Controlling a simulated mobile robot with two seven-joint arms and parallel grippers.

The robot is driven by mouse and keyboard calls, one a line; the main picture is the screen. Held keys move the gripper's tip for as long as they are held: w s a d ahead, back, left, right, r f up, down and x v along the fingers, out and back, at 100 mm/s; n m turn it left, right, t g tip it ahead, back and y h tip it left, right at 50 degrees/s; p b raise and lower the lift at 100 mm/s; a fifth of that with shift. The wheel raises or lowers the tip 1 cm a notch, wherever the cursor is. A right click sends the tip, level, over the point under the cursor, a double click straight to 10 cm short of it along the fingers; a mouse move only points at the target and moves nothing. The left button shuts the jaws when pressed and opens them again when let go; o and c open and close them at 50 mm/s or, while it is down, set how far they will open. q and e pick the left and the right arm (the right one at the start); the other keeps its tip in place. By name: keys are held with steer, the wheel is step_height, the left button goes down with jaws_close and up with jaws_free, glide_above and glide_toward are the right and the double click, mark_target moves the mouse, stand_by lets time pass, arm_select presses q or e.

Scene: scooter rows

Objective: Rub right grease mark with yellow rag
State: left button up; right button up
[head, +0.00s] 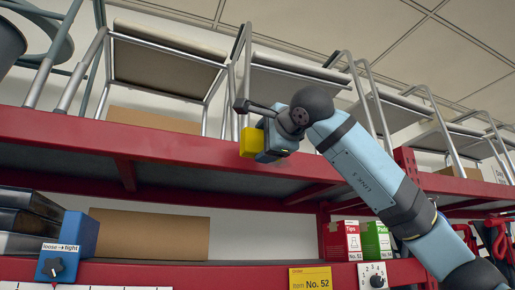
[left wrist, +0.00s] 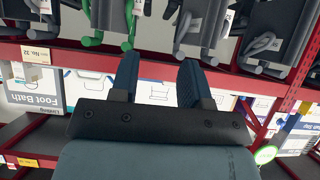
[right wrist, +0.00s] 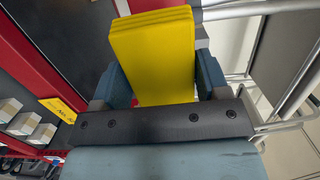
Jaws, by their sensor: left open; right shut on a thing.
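The yellow rag (head: 248,142) looks like a folded flat block. My right gripper (head: 262,140) is shut on it, and the right wrist view shows the yellow rag (right wrist: 155,60) between the two blue fingers. In the head view the rag is in front of the upper red shelf beam (head: 120,145). I cannot tell whether it touches the beam. I cannot make out a grease mark in any view; the rag and gripper cover part of the beam. My left gripper (left wrist: 160,78) is open and empty in the left wrist view, facing another shelf.
Metal chairs (head: 165,65) stand on the upper shelf. Below are a brown carton (head: 150,232), a blue box with a knob (head: 68,248), and red (head: 343,240) and green (head: 376,240) boxes. The left wrist view shows a red rack (left wrist: 60,56) with hanging goods and a Foot Bath box (left wrist: 35,90).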

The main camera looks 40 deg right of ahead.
steer(key=shift+w+r+p, duration=0.1)
steer(key=shift+r+p, duration=0.2)
steer(key=w, duration=0.1)
steer(key=w+p, duration=0.1)
steer(key=w, duration=0.1)
steer(key=w+d, duration=0.1)
steer(key=shift+w+f, duration=0.15)
steer(key=shift+f, duration=0.1)
arm_select(q)
steer(key=shift+s+a+r, duration=0.2)
steer(key=shift+s+r, duration=0.45)
steer(key=shift+r, duration=0.25)
arm_select(e)
steer(key=shift+d, duration=0.1)
arm_select(q)
steer(key=shift+w, duration=0.1)
arm_select(e)
steer(key=shift+w, duration=0.25)
arm_select(q)
steer(key=shift+s+f, duration=0.1)
steer(key=shift+s, duration=0.1)
steer(key=shift+s+p, duration=0.1)
steer(key=shift+p, duration=0.35)
arm_select(e)
steer(key=shift+w+d, duration=0.1)
steer(key=shift+w, duration=0.4)
